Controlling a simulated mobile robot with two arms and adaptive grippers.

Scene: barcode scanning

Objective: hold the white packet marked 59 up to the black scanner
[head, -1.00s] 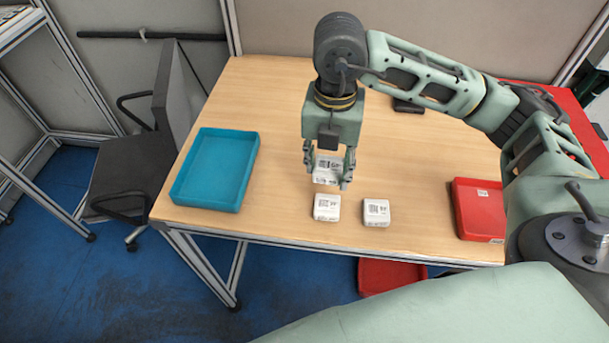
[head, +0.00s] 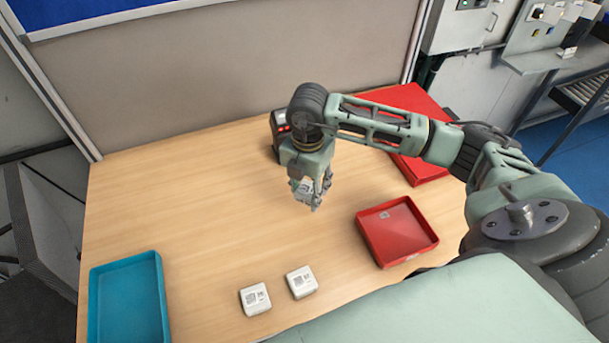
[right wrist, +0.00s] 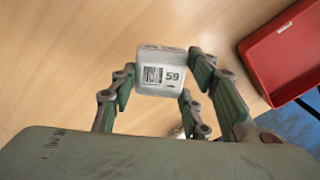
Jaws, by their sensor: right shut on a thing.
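The white packet marked 59 (right wrist: 162,73) is in the right wrist view, its barcode label and number facing that camera. My right gripper (head: 311,194) is shut on it and holds it above the table. In the head view the packet (head: 304,191) is partly hidden by the fingers. The black scanner (head: 277,137) stands near the back of the table, partly behind my right wrist, with red marks near its top. The packet is apart from it, nearer the front and a little to the right. My left gripper is not in view.
Two other white packets (head: 255,299) (head: 301,282) lie on the table (head: 190,200) at the front. A blue tray (head: 128,300) is at the front left, a red tray (head: 397,230) at the right. A larger red surface (head: 415,165) is at the back right. The left middle of the table is clear.

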